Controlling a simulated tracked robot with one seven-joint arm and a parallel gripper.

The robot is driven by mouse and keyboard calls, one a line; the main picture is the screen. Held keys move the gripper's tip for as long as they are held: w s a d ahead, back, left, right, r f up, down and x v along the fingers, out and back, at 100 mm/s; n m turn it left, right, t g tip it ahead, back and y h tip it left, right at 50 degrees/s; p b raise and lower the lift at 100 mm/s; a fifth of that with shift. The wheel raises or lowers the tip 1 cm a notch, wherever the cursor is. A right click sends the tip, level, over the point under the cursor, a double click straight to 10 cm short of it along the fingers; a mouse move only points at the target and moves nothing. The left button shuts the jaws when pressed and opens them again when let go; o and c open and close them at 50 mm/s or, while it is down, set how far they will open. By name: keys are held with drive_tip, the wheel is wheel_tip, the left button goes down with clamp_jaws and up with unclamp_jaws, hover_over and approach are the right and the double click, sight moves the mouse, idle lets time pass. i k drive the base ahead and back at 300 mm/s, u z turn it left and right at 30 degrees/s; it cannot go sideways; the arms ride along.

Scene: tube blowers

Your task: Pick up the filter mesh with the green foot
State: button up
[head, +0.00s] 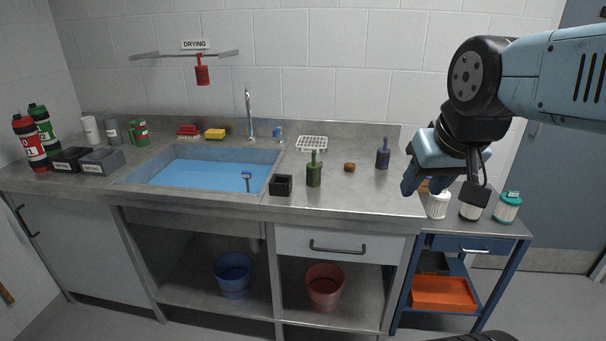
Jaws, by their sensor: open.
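I cannot clearly pick out a filter mesh with a green foot at this size. My arm partly hides the cart top.
The steel counter (350,198) has a blue-filled sink (210,172). A dark green bottle (314,170), a black box (281,186), a brown lump (349,167) and a blue bottle (383,155) stand right of it. A red cylinder (202,75) hangs from the drying rail.

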sight(313, 168)
drive_tip(key=i, duration=0.95)
drive_tip(key=z, duration=0.05)
